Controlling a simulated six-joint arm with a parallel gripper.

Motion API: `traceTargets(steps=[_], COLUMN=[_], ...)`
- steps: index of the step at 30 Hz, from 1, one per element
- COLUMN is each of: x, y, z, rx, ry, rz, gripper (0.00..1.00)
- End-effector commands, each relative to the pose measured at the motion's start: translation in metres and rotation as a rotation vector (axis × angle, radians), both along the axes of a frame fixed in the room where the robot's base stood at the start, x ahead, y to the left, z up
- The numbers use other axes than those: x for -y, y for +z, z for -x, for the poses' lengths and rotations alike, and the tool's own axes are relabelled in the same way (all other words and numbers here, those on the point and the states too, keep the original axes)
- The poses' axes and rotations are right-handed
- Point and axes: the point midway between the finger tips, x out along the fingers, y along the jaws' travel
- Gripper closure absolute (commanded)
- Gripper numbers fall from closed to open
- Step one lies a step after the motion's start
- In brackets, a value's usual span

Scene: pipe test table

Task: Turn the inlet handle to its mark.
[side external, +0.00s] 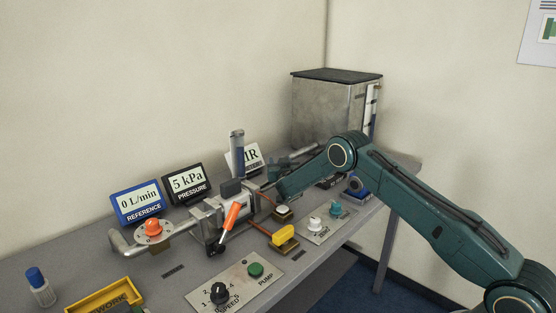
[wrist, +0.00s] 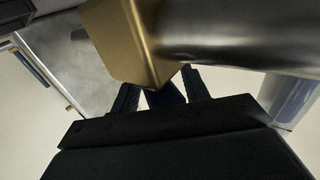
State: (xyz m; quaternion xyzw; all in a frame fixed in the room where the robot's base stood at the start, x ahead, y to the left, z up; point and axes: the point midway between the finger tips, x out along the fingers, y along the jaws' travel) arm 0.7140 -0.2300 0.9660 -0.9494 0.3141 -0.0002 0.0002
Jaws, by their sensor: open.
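My gripper (wrist: 160,94) shows in the wrist view as two dark fingers, open, with a brass block (wrist: 120,42) and a steel pipe (wrist: 225,35) close in front of them. A dark blue piece shows between the fingers; I cannot tell whether it is a handle. In the side view my arm reaches in from the right, with its end low by the pipe line right of the grey meter body (side external: 207,216). My fingertips and the pipe part there are largely hidden. An orange lever (side external: 230,219) stands tilted on the meter's front. I cannot make out which handle is the inlet's, or its mark.
A pump panel (side external: 232,287) lies in front. Display stands (side external: 140,205) line the back; a metal tank (side external: 325,105) stands behind my arm.

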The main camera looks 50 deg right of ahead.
Motion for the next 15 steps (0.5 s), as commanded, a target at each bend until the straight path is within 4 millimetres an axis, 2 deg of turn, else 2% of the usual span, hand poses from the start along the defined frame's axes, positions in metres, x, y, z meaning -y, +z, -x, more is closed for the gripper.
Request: traceTargets(steps=[15], x=[-0.0009], y=[0.0002], z=[-0.0009], rx=[0.000], ry=[0.169], rz=[0.000], gripper=[0.55])
